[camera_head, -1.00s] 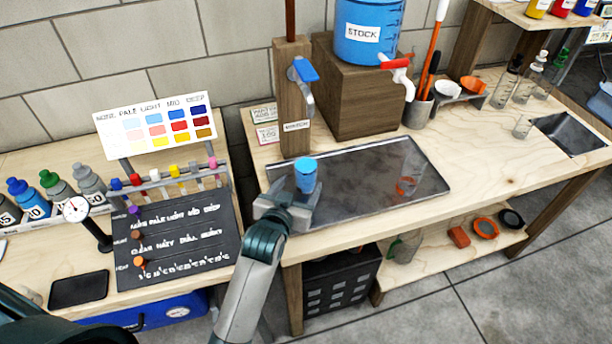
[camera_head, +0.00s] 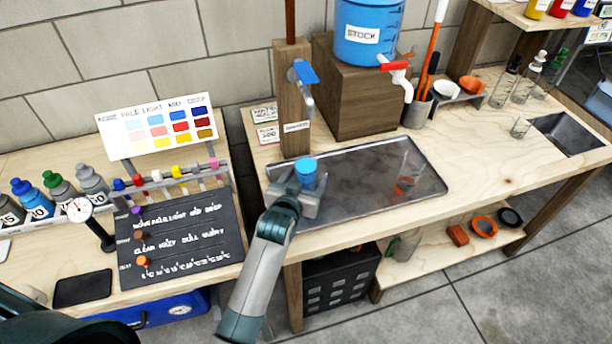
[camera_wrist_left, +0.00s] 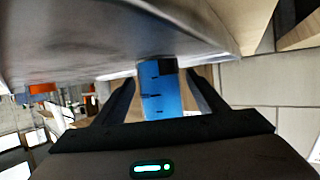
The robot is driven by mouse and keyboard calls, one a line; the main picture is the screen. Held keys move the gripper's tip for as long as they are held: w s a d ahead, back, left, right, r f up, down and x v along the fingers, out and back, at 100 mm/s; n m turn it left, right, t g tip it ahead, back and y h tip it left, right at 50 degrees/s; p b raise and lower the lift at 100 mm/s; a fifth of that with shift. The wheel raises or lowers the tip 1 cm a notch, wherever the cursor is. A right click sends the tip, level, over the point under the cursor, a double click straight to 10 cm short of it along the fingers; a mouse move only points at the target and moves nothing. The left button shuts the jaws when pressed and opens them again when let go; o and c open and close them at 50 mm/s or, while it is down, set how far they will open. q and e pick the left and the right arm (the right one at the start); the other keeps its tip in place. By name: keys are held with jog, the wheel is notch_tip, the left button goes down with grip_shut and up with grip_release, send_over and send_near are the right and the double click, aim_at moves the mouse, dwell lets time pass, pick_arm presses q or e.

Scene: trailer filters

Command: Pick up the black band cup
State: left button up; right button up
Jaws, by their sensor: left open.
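A small blue cup (camera_head: 306,174) stands upright on the left part of the dark metal tray (camera_head: 362,213). In the left wrist view the cup (camera_wrist_left: 160,97) shows measuring marks and a black patch near its tray end; I cannot tell whether this is a full band. My left gripper (camera_head: 306,192) is open at the cup, low over the tray. In the wrist view its fingers (camera_wrist_left: 160,82) lie on both sides of the cup, with a visible gap on the right. Another clear cup (camera_head: 408,172) with orange showing stands farther right on the tray. My right gripper is out of view.
A wooden post with a blue-handled tap (camera_head: 304,72) rises behind the cup. The blue stock tank (camera_head: 368,30) with a red tap stands on a wooden block (camera_head: 352,98). Bottles and a chart board (camera_head: 158,125) are at left. The tray's middle is clear.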

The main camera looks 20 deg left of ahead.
pick_arm(q)
jog(key=c, duration=1.2)
jog(key=shift+c, duration=0.3)
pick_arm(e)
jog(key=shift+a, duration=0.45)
pick_arm(q)
jog(key=shift+r, duration=0.3)
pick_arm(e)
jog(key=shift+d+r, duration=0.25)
